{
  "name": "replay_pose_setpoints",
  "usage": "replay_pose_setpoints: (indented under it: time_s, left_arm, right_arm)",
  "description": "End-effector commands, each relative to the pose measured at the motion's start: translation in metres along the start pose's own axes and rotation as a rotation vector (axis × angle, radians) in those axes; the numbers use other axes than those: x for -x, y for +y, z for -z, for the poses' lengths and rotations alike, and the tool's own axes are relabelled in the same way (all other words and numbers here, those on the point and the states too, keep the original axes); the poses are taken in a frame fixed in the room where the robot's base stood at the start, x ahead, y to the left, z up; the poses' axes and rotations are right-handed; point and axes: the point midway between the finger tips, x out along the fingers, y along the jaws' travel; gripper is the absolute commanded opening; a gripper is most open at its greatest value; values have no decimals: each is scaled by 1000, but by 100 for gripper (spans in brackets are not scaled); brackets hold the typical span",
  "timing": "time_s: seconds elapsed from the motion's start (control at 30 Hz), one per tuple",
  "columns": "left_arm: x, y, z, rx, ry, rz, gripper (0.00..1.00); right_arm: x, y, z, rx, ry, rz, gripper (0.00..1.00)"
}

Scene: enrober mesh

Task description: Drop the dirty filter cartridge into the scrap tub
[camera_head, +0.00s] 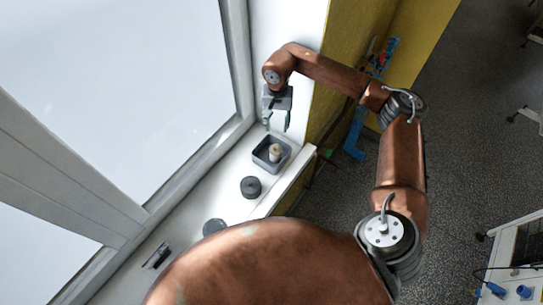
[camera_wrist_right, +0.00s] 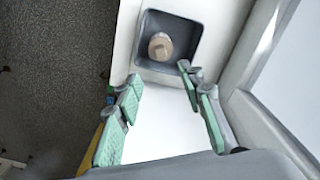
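The scrap tub (camera_head: 266,165), a dark grey square open tub, stands on the white sill in the head view. A tan, stubby cylinder that looks like the dirty filter cartridge (camera_head: 275,153) is inside it. The right wrist view shows the tub (camera_wrist_right: 194,35) at the top, with the cartridge (camera_wrist_right: 160,46) resting within its walls. My right gripper (camera_head: 276,124) is beside the tub on its far side and above the sill. In the right wrist view its green-padded fingers (camera_wrist_right: 160,76) are spread with nothing between them. My left gripper is out of view.
A dark round knob-like piece (camera_head: 251,187) sits on the sill near the tub. Another grey round piece (camera_head: 214,226) and a small dark item (camera_head: 157,256) lie further along. The window frame (camera_head: 190,168) borders the sill on the left. A yellow panel (camera_head: 345,45) stands behind my arm.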

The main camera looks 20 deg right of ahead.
Motion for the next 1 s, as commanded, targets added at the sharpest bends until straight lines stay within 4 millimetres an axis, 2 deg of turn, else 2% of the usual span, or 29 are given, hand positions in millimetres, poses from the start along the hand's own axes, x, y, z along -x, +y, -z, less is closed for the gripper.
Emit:
replay_pose_setpoints:
  time_s: [0.03, 0.2, 0.4, 1.0]
  left_arm:
    - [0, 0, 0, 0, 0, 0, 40]
    - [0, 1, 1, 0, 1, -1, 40]
    - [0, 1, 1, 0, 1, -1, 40]
    - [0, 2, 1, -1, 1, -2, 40]
  right_arm:
    - [12, 0, 1, 0, 3, 1, 36]
    - [45, 0, 1, -1, 3, 0, 36]
    - [67, 0, 0, 0, 1, 0, 36]
    - [70, -1, -1, 0, -4, 4, 36]
